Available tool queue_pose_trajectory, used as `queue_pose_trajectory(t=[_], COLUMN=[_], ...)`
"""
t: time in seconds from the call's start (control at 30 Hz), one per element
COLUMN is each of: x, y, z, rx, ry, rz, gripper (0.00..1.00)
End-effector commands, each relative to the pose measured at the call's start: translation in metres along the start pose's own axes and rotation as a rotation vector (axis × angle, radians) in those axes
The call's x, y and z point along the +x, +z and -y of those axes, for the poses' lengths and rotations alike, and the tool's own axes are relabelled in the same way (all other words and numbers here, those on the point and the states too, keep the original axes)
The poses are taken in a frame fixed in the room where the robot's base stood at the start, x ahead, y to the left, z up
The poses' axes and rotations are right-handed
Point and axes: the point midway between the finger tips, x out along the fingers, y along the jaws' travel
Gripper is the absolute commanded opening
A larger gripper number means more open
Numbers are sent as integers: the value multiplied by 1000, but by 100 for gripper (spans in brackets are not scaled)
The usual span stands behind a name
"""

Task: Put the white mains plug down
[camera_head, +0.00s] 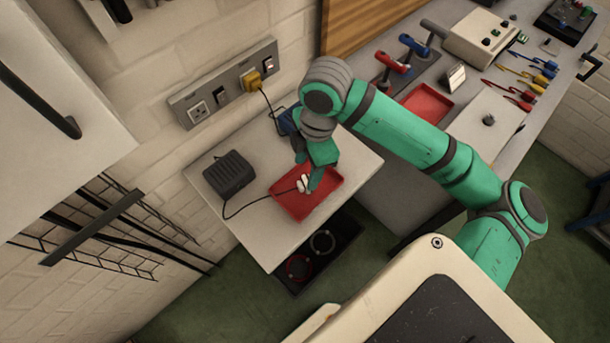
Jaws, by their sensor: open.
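The white mains plug (302,183) is at the red tray (291,211) on the small light table. A black cable runs from it leftward toward a black box (229,174). My gripper (309,186) is low over the tray, right at the plug, with its jaws open. Its fingers partly cover the plug. I cannot tell whether the plug touches the tray floor or a finger.
A wall socket strip (222,86) has a yellow plug (251,80) in it, with a black cable hanging down. A workbench at right holds another red tray (427,103) and several tools. Bare tabletop (243,226) lies left of the near tray.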

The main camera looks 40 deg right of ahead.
Motion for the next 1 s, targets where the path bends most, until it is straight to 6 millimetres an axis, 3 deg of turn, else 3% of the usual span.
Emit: queue_pose_trajectory(t=[0.2, 0.4, 1.0], x=[-40, -58, -62], y=[0, 0, 0], z=[0, 0, 0], rx=[0, 0, 0], ry=[1, 0, -1], rz=[2, 2, 0], gripper=[51, 51, 51])
